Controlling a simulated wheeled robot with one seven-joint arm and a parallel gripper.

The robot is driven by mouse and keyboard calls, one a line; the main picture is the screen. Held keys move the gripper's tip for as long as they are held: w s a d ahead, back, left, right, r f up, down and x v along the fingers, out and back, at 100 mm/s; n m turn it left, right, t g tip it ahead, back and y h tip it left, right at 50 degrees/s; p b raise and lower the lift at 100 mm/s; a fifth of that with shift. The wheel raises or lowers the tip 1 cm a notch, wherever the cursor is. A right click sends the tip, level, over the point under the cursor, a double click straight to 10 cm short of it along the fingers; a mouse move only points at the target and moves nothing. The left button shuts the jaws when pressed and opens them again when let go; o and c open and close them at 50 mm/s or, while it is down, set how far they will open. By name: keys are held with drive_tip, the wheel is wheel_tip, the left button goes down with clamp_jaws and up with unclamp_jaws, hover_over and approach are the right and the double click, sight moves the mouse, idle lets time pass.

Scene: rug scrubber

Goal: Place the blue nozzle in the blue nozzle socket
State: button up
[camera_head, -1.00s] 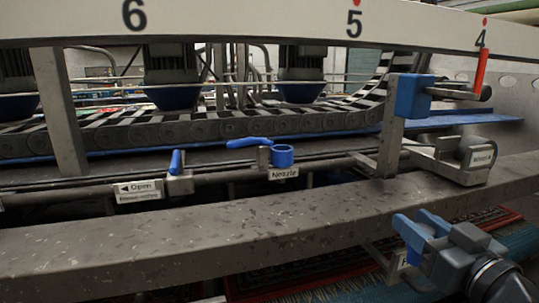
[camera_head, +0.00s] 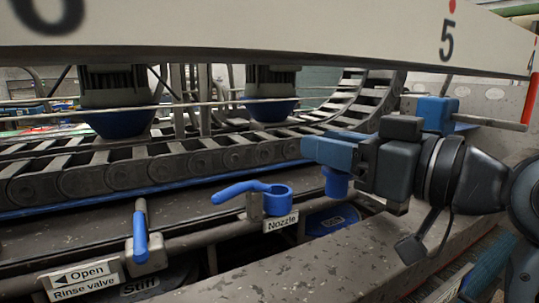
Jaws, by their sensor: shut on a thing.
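The blue nozzle socket (camera_head: 278,198) is an open blue ring on the rail, above a white label reading "Nozzle". A curved blue handle (camera_head: 235,191) extends to its left. My gripper (camera_head: 330,152), with blue fingers, comes in from the right and is a little right of and above the socket. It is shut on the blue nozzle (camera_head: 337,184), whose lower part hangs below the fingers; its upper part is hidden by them. The nozzle is apart from the socket.
A blue rinse valve lever (camera_head: 141,235) stands on the rail at the left, near an "Open / Rinse valve" label (camera_head: 81,282). A grey beam (camera_head: 320,265) runs along the front. A conveyor (camera_head: 150,170) lies behind. A white numbered beam (camera_head: 270,40) crosses above. A blue block (camera_head: 436,112) sits behind my gripper.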

sight(348, 177)
drive_tip(key=w+a+f+p, duration=0.1)
drive_tip(key=w+a, duration=0.1)
drive_tip(key=w+a+f, duration=0.1)
drive_tip(key=w+a, duration=0.2)
drive_tip(key=w+a+f+p, duration=0.1)
drive_tip(key=w+a, duration=0.1)
drive_tip(key=a, duration=0.1)
drive_tip(key=shift+w+a+f+p, duration=0.15)
drive_tip(key=shift+p, duration=0.2)
drive_tip(key=shift+f+b, duration=0.55)
drive_tip(key=shift+f, duration=0.05)
drive_tip(key=shift+f, duration=0.15)
drive_tip(key=o, duration=1.1)
drive_tip(key=shift+o, duration=0.2)
drive_tip(key=shift+r, duration=0.35)
drive_tip(key=v, duration=0.4)
drive_tip(key=b+v, duration=0.1)
drive_tip(key=v, duration=0.7)
drive_tip(key=shift+r, duration=0.3)
